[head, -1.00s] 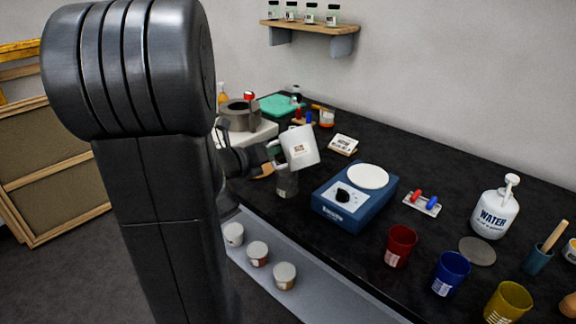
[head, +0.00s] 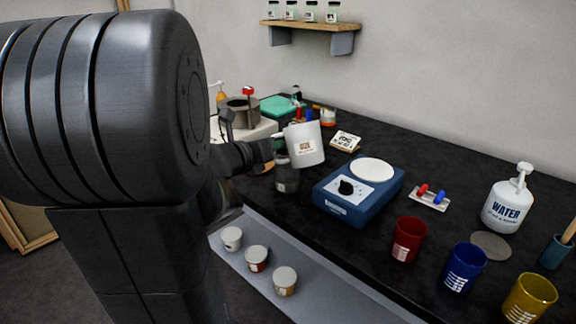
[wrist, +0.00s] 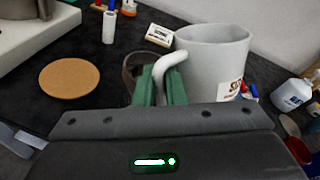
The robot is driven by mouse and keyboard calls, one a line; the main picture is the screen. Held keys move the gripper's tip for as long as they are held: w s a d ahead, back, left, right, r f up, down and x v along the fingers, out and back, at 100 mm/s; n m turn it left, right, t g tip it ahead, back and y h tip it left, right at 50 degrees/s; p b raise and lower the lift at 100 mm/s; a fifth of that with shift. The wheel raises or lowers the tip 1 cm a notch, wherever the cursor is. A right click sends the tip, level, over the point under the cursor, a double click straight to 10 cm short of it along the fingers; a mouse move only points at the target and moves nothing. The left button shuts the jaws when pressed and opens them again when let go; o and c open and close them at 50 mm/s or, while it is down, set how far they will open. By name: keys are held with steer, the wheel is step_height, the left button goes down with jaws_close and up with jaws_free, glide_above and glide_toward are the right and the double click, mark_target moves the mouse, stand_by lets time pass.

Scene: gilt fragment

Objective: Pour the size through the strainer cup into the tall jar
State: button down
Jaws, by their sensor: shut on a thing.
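My gripper (wrist: 160,88) is shut on the handle of a white mug (wrist: 212,62); its green fingers sit on either side of the handle. The mug carries a label, only partly readable, and looks close to upright. In the head view the mug (head: 306,146) is held above the counter, just above and right of a dark, see-through tall jar (head: 287,182) with a pale label. A dark round rim (wrist: 134,68) shows behind my fingers in the wrist view; I cannot tell whether it is the jar or the strainer cup. The mug's contents are hidden.
A blue hotplate (head: 345,205) with a white top stands right of the jar. Red (head: 408,240), blue (head: 464,267) and yellow (head: 530,297) cups line the front edge. A grey pot (head: 240,112) stands behind left. A cork disc (wrist: 70,78) lies left of my gripper.

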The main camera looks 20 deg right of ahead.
steer(key=shift+s+d+f+m+t+b, duration=0.1)
steer(key=shift+s+f+m+t+b, duration=0.35)
steer(key=shift+b, duration=1.65)
steer(key=s+f+m+h+b, duration=0.1)
steer(key=m+b, duration=0.1)
steer(key=b, duration=0.5)
steer(key=shift+s+d+f+t+b, duration=0.15)
steer(key=shift+f+t+b, duration=0.05)
steer(key=shift+t+b, duration=0.1)
steer(key=m+b, duration=0.1)
steer(key=b, duration=0.3)
steer(key=shift+s+d+t, duration=0.1)
steer(key=shift+s+t, duration=0.15)
steer(key=shift+s, duration=0.15)
steer(key=shift+s+r+m+h+b, duration=0.1)
steer(key=shift+r+m+h+b, duration=0.15)
steer(key=shift+b, duration=0.3)
